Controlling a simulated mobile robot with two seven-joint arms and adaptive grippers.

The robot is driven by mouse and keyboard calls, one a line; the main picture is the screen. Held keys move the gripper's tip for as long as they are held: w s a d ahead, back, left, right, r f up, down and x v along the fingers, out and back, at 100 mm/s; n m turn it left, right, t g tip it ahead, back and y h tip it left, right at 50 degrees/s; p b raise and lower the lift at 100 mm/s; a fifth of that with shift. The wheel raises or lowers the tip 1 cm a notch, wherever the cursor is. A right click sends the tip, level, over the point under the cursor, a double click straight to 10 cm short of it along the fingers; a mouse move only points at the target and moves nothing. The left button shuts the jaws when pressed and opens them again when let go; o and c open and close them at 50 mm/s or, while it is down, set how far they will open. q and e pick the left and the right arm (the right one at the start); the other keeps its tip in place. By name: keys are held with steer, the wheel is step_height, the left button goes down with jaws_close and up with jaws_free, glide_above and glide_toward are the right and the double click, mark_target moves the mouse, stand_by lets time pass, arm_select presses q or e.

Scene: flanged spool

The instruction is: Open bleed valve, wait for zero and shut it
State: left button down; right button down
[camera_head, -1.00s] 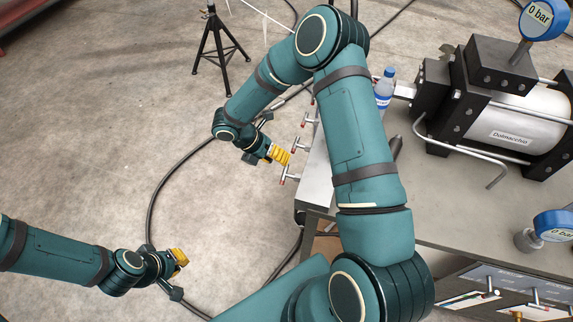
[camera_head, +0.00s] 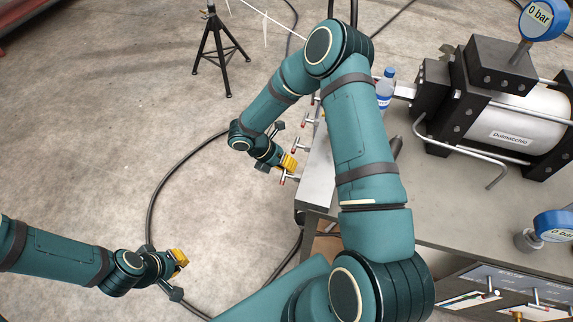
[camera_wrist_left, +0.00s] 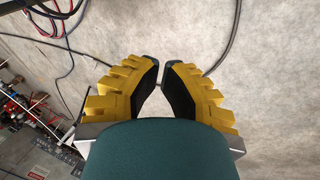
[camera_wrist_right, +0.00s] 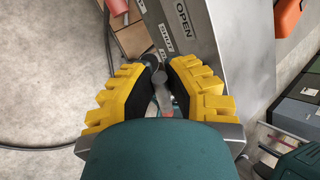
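Several T-shaped valve handles with red ends stick out from the metal panel's left edge in the head view; one is the front handle (camera_head: 287,179). My right gripper (camera_head: 290,162) is at this front handle. In the right wrist view a grey-and-red handle (camera_wrist_right: 163,94) lies between its parted yellow fingers (camera_wrist_right: 160,64); I cannot tell if they touch it. A label (camera_wrist_right: 182,14) reads OPEN, with SHUT beside it. Which valve is the bleed valve is not readable. Two blue gauges, upper (camera_head: 543,20) and lower (camera_head: 553,225), read 0 bar. My left gripper (camera_head: 183,259) is narrowly open and empty over the floor.
A pump (camera_head: 510,125) and a water bottle (camera_head: 384,90) stand on the grey bench (camera_head: 440,205). A black tripod (camera_head: 215,50) stands on the floor at the back. A dark hose (camera_head: 155,195) runs across the floor. My right arm covers part of the bench.

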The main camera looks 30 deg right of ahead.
mark_target(284, 174)
arm_select(q)
steer(key=shift+f, duration=0.1)
